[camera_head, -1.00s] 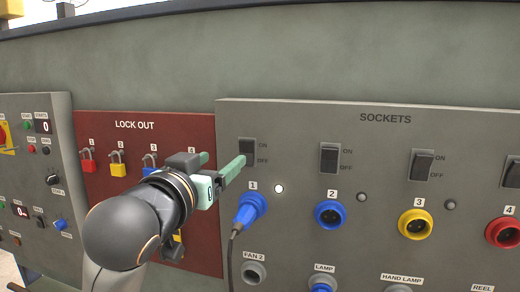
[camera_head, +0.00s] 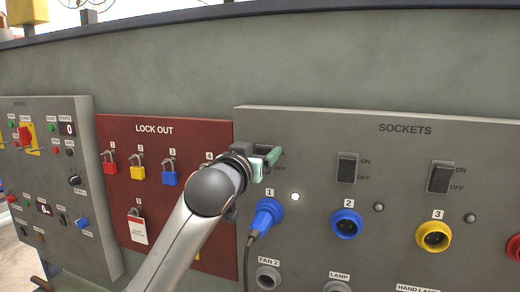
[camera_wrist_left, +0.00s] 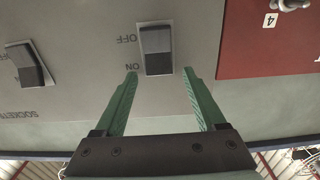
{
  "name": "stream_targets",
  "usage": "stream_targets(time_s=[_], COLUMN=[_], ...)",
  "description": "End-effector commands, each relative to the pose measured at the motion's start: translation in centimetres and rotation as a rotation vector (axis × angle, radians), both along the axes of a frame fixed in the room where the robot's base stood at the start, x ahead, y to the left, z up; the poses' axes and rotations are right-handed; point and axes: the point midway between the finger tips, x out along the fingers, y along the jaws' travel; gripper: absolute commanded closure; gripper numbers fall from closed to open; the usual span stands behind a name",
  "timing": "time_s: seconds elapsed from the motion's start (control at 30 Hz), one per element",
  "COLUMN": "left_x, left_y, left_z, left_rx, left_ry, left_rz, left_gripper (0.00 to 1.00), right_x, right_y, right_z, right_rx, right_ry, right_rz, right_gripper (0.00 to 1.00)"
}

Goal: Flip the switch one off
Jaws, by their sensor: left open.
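Switch one is the black rocker above socket 1 on the grey SOCKETS panel (camera_head: 310,135). In the head view my left gripper (camera_head: 272,157), with green fingers, is in front of it and hides most of it. The left wrist view, upside down, shows switch one (camera_wrist_left: 155,48) clearly beside its ON and OFF labels. There my left gripper (camera_wrist_left: 159,73) is open, its fingertips at either side of the switch's ON end, with nothing between them. I cannot tell whether they touch the panel. A white lamp (camera_head: 295,197) beside socket 1 is lit. My right gripper is not in view.
A blue plug (camera_head: 264,217) with a dark cable sits in socket 1, just below my gripper. Switch two (camera_head: 347,168) and switch three (camera_head: 440,177) are to the right. The red LOCK OUT panel (camera_head: 180,215) with padlocks is to the left.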

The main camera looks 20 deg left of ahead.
Motion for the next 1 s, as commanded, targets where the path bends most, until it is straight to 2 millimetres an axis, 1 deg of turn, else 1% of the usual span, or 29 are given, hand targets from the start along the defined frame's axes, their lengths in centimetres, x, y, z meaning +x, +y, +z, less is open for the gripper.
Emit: stream_targets(time_s=[0.3, 0.9, 0.93, 1.0], left_x=[0.22, 0.19, 0.19, 0.19], left_y=[-0.04, -0.04, -0.03, -0.03], left_z=[0.01, 0.01, 0.01, 0.01], left_rx=[0.0, -0.001, 0.0, -0.001], left_ry=[-0.001, -0.001, -0.001, -0.001], left_rz=[-0.001, -0.001, -0.001, -0.001], left_gripper=[0.28, 0.95, 0.98, 1.0], right_x=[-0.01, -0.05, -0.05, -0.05], right_y=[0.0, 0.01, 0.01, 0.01], right_z=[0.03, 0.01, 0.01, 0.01], right_rx=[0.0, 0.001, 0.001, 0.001], right_ry=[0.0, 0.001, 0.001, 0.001], right_rz=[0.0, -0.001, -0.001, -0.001], right_gripper=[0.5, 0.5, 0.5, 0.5])
